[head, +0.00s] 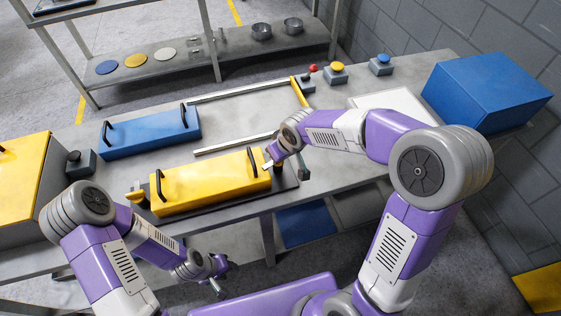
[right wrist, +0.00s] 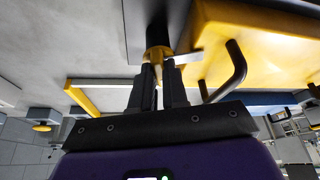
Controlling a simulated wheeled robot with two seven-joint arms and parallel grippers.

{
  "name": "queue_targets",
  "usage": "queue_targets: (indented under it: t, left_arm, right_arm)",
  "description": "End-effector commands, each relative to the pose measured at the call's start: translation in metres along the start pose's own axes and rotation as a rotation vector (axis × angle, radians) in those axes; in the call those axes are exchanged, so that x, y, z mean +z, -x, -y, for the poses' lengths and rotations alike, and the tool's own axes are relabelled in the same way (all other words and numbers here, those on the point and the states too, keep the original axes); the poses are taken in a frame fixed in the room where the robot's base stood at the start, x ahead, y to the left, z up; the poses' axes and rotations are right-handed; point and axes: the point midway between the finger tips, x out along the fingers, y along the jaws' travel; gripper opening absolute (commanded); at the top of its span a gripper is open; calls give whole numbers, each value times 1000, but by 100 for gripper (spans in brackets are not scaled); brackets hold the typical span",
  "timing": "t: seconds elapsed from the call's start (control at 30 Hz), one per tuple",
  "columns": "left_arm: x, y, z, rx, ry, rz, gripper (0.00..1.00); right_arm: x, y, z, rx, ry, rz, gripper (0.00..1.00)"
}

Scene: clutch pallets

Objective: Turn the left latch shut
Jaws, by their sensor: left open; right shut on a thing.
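A yellow pallet block (head: 210,187) with two black handles lies on a dark base plate (head: 222,205) on the grey table. The left latch (head: 136,196), small and yellowish, is at the block's left end; its exact angle is too small to tell. My left gripper (head: 217,280) is open and empty, low in front of the table edge, apart from the latch. My right gripper (head: 270,163) is at the block's right end. In the right wrist view its fingers (right wrist: 158,88) are shut on the right latch (right wrist: 157,52), a yellow piece with a dark cylinder, beside the yellow block (right wrist: 265,45).
A blue block (head: 150,134) with handles lies behind the yellow one. A rail frame (head: 235,92) with a yellow bar is behind. Yellow (head: 22,180) and blue boxes (head: 485,90) stand at the table's ends. Button boxes (head: 337,75) stand at the back.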

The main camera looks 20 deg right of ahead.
Motion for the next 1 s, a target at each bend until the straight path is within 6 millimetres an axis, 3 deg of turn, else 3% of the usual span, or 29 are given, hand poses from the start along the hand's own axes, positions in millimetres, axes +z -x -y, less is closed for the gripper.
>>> queue_targets:
  t: [0.1, 0.4, 1.0]
  left_arm:
    - [-1, -18, 7, 0, 0, 0, 42]
    - [-2, -37, 14, 0, 0, 0, 42]
    - [-2, -42, 16, 0, 0, 0, 42]
  right_arm:
    - [2, -4, 2, 35, -80, -1, 0]
    - [1, -3, 3, 100, -239, 4, 0]
    - [1, -1, 4, 126, -306, 8, 0]
